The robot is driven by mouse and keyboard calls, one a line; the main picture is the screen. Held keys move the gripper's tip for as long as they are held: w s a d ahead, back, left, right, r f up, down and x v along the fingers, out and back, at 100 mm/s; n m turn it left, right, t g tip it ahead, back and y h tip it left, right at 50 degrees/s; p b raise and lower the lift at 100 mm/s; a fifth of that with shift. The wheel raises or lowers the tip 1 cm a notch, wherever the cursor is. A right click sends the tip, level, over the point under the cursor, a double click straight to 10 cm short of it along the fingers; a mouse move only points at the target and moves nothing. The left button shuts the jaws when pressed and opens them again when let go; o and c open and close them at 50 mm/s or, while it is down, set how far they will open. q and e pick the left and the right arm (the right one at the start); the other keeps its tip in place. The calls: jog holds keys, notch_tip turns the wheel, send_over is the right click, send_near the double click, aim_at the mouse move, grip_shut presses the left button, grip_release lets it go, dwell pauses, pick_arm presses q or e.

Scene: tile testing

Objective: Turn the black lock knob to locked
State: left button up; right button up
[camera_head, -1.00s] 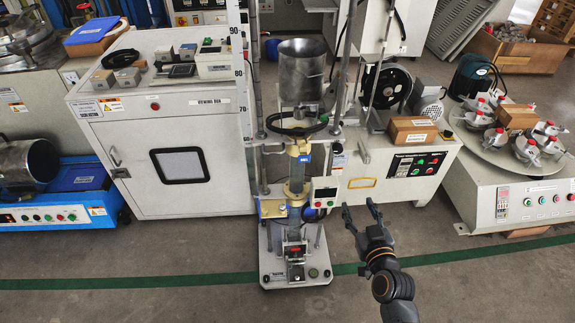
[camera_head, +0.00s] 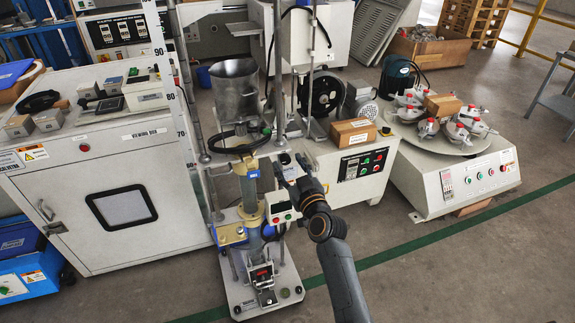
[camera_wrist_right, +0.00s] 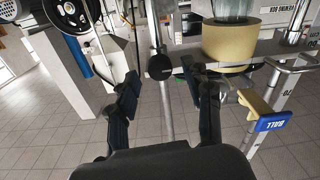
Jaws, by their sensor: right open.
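The black lock knob (camera_wrist_right: 159,67) shows in the right wrist view as a round black knob on an upright metal rod. It lies between the tips of my right gripper (camera_wrist_right: 160,80), whose two dark fingers are spread and empty. I cannot tell how far beyond the tips it is. In the head view my right gripper (camera_head: 292,164) is at the right side of the test stand (camera_head: 251,190), above its small display box. The fingers and arm hide part of the stand there, and I cannot make out the knob clearly. My left gripper is not in view.
A yellow collar (camera_wrist_right: 229,44) and a blue-tipped yellow bracket (camera_wrist_right: 268,118) are close right of the fingers. A white control cabinet (camera_head: 330,195) stands right of the stand. A white viewing box (camera_head: 95,190) stands left. The floor (camera_head: 450,275) is open in front.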

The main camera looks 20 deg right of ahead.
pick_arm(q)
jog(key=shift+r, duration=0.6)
pick_arm(e)
jog(key=shift+w+a, duration=0.1)
jog(key=shift+w, duration=0.75)
jog(key=shift+c, duration=0.2)
grip_shut()
